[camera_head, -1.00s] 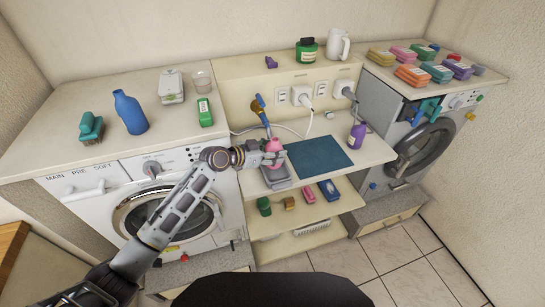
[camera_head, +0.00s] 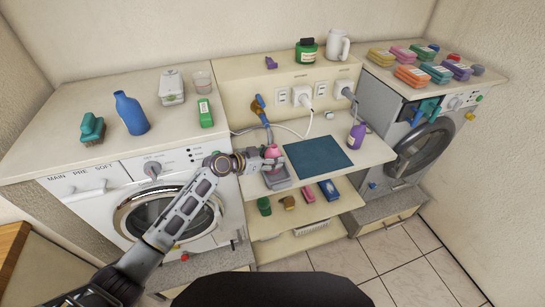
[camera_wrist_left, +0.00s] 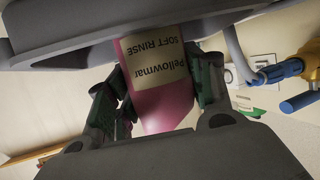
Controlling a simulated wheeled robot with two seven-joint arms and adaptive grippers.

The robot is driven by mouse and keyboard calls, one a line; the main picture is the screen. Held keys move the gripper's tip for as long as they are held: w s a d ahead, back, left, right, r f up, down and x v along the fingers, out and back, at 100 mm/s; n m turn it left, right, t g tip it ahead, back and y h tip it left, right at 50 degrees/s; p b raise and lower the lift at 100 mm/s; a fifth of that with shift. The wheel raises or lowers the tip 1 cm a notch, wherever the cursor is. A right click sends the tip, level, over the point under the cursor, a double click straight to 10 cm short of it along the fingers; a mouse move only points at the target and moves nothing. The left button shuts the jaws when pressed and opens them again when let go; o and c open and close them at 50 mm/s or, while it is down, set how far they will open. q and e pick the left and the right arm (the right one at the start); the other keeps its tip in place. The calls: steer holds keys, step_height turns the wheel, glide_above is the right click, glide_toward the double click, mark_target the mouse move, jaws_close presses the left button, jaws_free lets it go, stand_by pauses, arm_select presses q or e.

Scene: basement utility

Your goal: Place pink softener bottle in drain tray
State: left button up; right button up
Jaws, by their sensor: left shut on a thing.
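The pink softener bottle (camera_head: 272,151) is in my left gripper (camera_head: 270,161), over the grey drain tray (camera_head: 279,184) at the front of the middle counter. In the left wrist view the bottle (camera_wrist_left: 160,75) has a cream label that appears upside down, and the green-padded fingers (camera_wrist_left: 163,90) are shut on its sides. The grey tray's rim (camera_wrist_left: 60,38) crosses the top of that view and hides the bottle's base. I cannot tell whether the base touches the tray floor. My right gripper is not in view.
A tap with a blue handle (camera_head: 259,106) stands behind the tray, with a grey hose beside it. A dark blue mat (camera_head: 320,157) lies to the right, and a purple bottle (camera_head: 357,135) stands beyond it. Lower shelves hold small items, including a green one (camera_head: 264,206).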

arm_select(q)
steer(key=shift+f, duration=0.1)
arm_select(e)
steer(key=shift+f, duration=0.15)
arm_select(q)
steer(key=o, duration=1.1)
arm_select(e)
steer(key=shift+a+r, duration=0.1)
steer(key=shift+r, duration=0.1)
arm_select(q)
steer(key=shift+s+a+r, duration=0.35)
steer(key=shift+a, duration=0.2)
steer(key=b+v, duration=0.1)
steer(key=v, duration=0.3)
steer(key=shift+s+a, duration=0.1)
steer(key=shift+s+a+r, duration=0.2)
steer(key=shift+s+a, duration=0.1)
steer(key=shift+a, duration=0.15)
steer(key=shift+s+a+r, duration=0.2)
steer(key=shift+a, duration=0.05)
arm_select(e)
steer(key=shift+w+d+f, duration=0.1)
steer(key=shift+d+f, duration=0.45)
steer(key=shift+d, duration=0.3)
